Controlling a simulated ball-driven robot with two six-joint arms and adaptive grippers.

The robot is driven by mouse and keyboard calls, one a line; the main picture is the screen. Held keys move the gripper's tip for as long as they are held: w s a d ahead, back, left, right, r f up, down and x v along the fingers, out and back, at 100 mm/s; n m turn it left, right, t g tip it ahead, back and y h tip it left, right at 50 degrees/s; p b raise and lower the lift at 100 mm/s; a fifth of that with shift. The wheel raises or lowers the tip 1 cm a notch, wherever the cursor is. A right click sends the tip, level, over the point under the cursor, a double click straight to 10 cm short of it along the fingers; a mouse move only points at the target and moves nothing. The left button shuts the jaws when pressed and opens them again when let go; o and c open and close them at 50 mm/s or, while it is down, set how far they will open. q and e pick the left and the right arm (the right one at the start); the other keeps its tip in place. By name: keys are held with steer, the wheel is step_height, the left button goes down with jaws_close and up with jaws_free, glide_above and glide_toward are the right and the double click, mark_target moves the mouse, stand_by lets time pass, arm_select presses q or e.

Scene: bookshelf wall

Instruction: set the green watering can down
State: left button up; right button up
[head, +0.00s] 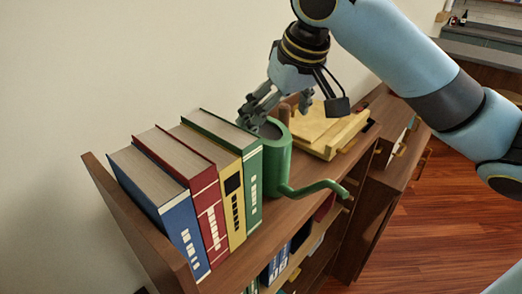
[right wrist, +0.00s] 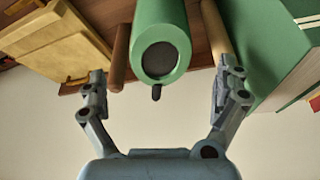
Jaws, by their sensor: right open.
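The green watering can (head: 277,168) appears upright on the top board of the bookshelf, beside the green book, with its spout pointing to the front right. In the right wrist view the can (right wrist: 160,22) shows its dark round opening between my fingers. My right gripper (head: 278,106) is at the can's top from behind, with its fingers spread. In the right wrist view the gripper (right wrist: 160,78) has a finger on each side, both apart from the can. The can's underside is hidden. My left gripper is not in view.
Blue, red, yellow and green books (head: 222,150) stand in a row left of the can. A brown cylinder (right wrist: 120,58) stands close beside it. A yellow wooden object (head: 322,132) lies to the right. The wall is behind; the shelf's front edge is near the spout.

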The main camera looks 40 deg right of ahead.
mark_target(278, 163)
steer(key=shift+s+x, duration=0.25)
steer(key=shift+x, duration=0.9)
steer(key=shift+p+x, duration=0.3)
steer(key=shift+x, duration=2.75)
steer(key=shift+w, duration=0.1)
steer(key=shift+c, duration=0.3)
steer(key=shift+r, duration=0.1)
steer(key=c, duration=1.5)
